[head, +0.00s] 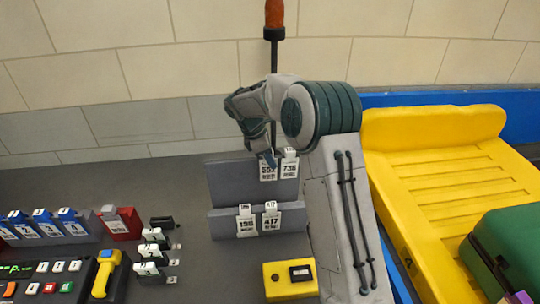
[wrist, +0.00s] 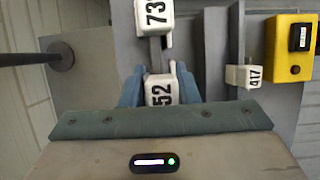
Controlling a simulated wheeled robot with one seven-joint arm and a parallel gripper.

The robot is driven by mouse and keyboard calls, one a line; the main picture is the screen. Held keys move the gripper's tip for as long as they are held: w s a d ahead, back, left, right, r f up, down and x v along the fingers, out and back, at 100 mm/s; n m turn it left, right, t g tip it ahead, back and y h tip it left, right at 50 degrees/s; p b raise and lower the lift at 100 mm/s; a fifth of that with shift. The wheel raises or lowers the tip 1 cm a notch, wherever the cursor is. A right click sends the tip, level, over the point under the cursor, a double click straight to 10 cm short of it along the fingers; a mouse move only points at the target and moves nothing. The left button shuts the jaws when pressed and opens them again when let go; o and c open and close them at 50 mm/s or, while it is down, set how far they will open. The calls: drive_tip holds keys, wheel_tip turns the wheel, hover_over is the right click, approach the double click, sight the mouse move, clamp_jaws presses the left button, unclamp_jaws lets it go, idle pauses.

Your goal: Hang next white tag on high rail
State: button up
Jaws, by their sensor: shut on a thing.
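My gripper (head: 267,158) is at the high rail (head: 228,181) of the grey rack. Its blue fingers (wrist: 160,88) are shut on a white tag ending in 52, which also shows in the head view (head: 268,172). I cannot tell whether this tag's hook rests on the rail. A white tag 738 (head: 289,166) hangs on the high rail just to its right; part of it shows in the wrist view (wrist: 155,14). On the low rail (head: 222,225) hang white tag 196 (head: 246,222) and white tag 417 (head: 270,219), which the wrist view shows too (wrist: 243,76).
A yellow box (head: 277,284) stands in front of the rack. A dark post with an orange top (head: 274,14) rises behind. Blue tags (head: 69,222), a red block (head: 118,223) and several small white-and-black holders (head: 152,253) are at left. A yellow tray (head: 440,150) is right.

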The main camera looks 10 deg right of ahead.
drive_tip(key=o, duration=1)
drive_tip(key=shift+o, duration=0.2)
drive_tip(key=b+v, duration=0.1)
drive_tip(key=v, duration=1.2)
drive_tip(key=s+d+r+m+y, duration=0.1)
drive_tip(key=s+d+r+m, duration=0.35)
drive_tip(key=s, duration=0.35)
drive_tip(key=s+d+f+m+t+y, duration=0.1)
drive_tip(key=s+d+f+m, duration=0.2)
drive_tip(key=s, duration=1)
drive_tip(key=s+d+f+m+t+y, duration=0.2)
drive_tip(key=s+d+f+m, duration=0.1)
drive_tip(key=s+m, duration=0.7)
drive_tip(key=shift+s+d+f+t+y, duration=0.25)
drive_tip(key=shift+s+d+t+y, duration=0.1)
drive_tip(key=shift+s, duration=1.25)
